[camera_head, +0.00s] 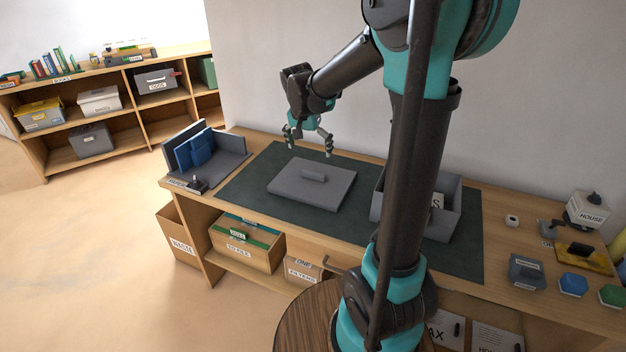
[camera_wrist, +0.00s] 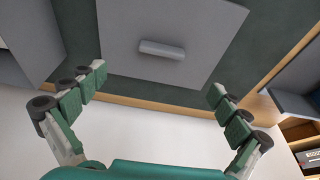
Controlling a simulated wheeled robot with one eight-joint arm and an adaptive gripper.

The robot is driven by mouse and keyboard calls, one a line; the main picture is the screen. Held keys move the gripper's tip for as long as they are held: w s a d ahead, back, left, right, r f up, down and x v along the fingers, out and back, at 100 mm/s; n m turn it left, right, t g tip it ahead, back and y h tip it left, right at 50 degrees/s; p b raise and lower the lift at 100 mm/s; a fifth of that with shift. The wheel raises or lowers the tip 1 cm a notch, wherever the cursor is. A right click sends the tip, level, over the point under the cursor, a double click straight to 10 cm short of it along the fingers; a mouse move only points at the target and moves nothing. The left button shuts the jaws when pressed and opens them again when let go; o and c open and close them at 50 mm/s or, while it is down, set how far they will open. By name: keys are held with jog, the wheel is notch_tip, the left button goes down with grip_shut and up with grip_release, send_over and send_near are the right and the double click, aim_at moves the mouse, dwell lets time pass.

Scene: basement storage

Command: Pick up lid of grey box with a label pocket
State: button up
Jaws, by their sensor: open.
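The grey lid (camera_head: 312,184) lies flat on the dark green mat, with a raised bar handle (camera_head: 314,175) at its middle. In the wrist view the lid (camera_wrist: 200,30) and its handle (camera_wrist: 161,49) show between and beyond the fingers. My gripper (camera_head: 310,152) is open and empty, above and behind the lid, apart from it. Its fingers show wide apart in the wrist view (camera_wrist: 158,82). The open grey box (camera_head: 451,222) with a white label stands right of the lid, partly hidden behind my arm.
A grey stand with blue books (camera_head: 196,150) is at the bench's left end. Several small items, including a blue hexagonal one (camera_head: 573,284) and a box marked HOUSE (camera_head: 588,210), stand at the right. The mat (camera_head: 249,190) is bare around the lid's left side.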

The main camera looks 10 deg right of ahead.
send_over(313, 173)
jog(key=s, duration=0.1)
jog(key=f, duration=0.6)
jog(key=shift+s+a+f, duration=0.2)
jog(key=shift+a+f, duration=0.05)
jog(key=shift+f, duration=0.15)
jog(key=shift+x, duration=2.6)
jog(key=shift+w+a, duration=0.15)
jog(key=c, duration=1.1)
